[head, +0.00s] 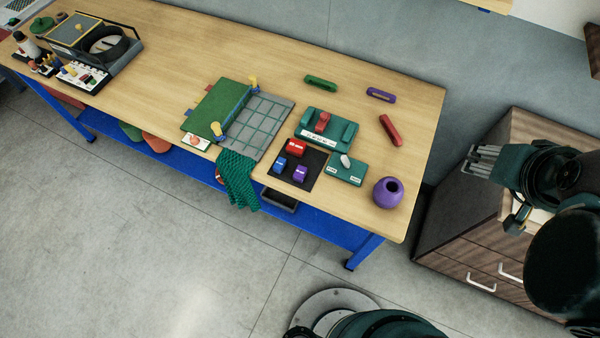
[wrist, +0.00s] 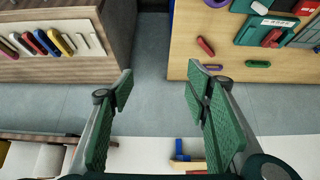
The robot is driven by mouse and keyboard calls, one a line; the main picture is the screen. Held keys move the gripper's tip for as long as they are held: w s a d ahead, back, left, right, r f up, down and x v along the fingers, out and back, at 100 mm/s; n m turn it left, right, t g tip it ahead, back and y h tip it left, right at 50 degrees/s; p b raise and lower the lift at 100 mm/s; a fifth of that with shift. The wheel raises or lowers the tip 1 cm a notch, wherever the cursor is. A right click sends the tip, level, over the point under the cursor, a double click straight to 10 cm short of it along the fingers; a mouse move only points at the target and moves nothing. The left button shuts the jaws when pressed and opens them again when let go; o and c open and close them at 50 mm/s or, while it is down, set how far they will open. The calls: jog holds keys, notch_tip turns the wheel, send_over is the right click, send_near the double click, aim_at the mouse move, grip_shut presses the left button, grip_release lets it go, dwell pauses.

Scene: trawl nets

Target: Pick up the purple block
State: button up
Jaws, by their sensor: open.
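The purple block (head: 300,174) sits on a dark square mat (head: 312,167) near the front edge of the workbench in the head view. A blue block (head: 280,163) and a red block (head: 296,148) share the mat. I cannot make out the purple block in the wrist view. My gripper (head: 472,163) is off to the right of the bench, beside the wooden cabinet, well apart from the block. In the wrist view my gripper (wrist: 160,84) has its two green-padded fingers wide apart with nothing between them.
A purple pot (head: 388,192) stands at the bench's right end. A green holder (head: 325,131), a small teal box (head: 344,169) and loose purple (head: 381,94), red (head: 390,129) and green (head: 320,82) bars lie around. A wooden cabinet (head: 490,243) stands right of the bench, across a gap.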

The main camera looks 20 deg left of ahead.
jog(key=w+a+f+n+g+y+b, duration=0.1)
jog(key=w+a+f+n, duration=0.15)
jog(key=a, duration=0.25)
jog(key=w+a+f+n+g, duration=0.1)
jog(key=w+a+f+n, duration=0.15)
jog(key=a, duration=0.35)
jog(key=n+g+b, duration=0.3)
jog(key=n+g, duration=0.2)
jog(key=n, duration=0.8)
send_over(300, 172)
jog(key=shift+h, duration=0.4)
jog(key=f, duration=1.9)
jog(key=shift+w+d+f, duration=0.15)
jog(key=shift+d+f, duration=0.05)
jog(key=shift+d, duration=0.05)
jog(key=shift+s+a+f, duration=0.25)
jog(key=shift+a, duration=0.05)
jog(key=shift+f, duration=0.1)
jog(key=shift+f, duration=1.2)
